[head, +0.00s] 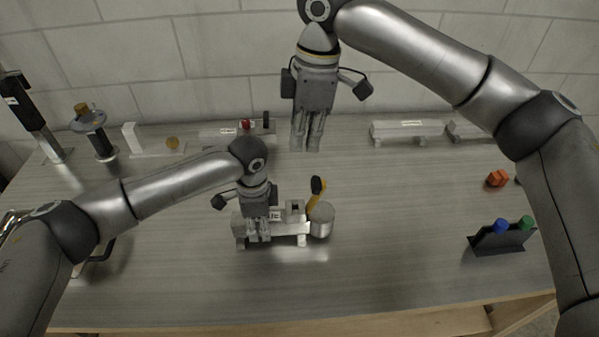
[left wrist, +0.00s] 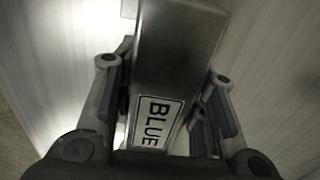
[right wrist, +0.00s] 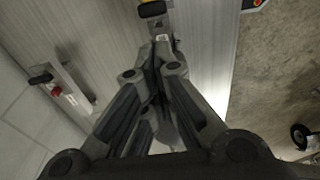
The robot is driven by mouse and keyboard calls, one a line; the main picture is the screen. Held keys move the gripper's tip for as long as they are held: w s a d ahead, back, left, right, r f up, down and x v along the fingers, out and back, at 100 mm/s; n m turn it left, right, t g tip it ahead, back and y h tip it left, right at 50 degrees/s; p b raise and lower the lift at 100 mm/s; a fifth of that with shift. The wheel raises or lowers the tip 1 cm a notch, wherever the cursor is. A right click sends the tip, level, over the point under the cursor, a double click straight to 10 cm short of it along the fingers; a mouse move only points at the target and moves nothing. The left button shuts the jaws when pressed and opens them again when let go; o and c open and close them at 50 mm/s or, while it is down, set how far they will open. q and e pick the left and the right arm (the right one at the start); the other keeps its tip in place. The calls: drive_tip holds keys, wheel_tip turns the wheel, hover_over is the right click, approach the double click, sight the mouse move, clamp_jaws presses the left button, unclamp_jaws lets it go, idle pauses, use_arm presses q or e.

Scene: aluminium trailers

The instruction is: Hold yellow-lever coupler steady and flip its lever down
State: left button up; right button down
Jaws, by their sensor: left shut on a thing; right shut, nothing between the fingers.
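The yellow-lever coupler (head: 278,227) lies on the table in the middle of the head view. Its yellow lever (head: 314,195) with a black tip stands up, leaning slightly, beside the round end. My left gripper (head: 259,238) is shut on the coupler's bar from above; the left wrist view shows the bar (left wrist: 180,40) between the fingers, with a label reading BLUE. My right gripper (head: 306,147) is shut and empty, pointing down above the table, behind the lever and apart from it. In the right wrist view the lever (right wrist: 152,9) shows past the fingertips.
A coupler with a red part (head: 245,125) stands behind, near the wall. Metal rails (head: 405,132) lie at the back right. An orange block (head: 496,179) and a dark holder (head: 500,242) with blue and green knobs stand at the right. Table around the coupler's front is clear.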

use_arm(q)
drive_tip(key=shift+d, duration=0.1)
use_arm(e)
drive_tip(key=f, duration=0.6)
drive_tip(key=a+f, duration=0.1)
drive_tip(key=f, duration=0.3)
drive_tip(key=shift+d, duration=0.2)
drive_tip(key=shift+d+y, duration=0.25)
drive_tip(key=shift+y, duration=0.15)
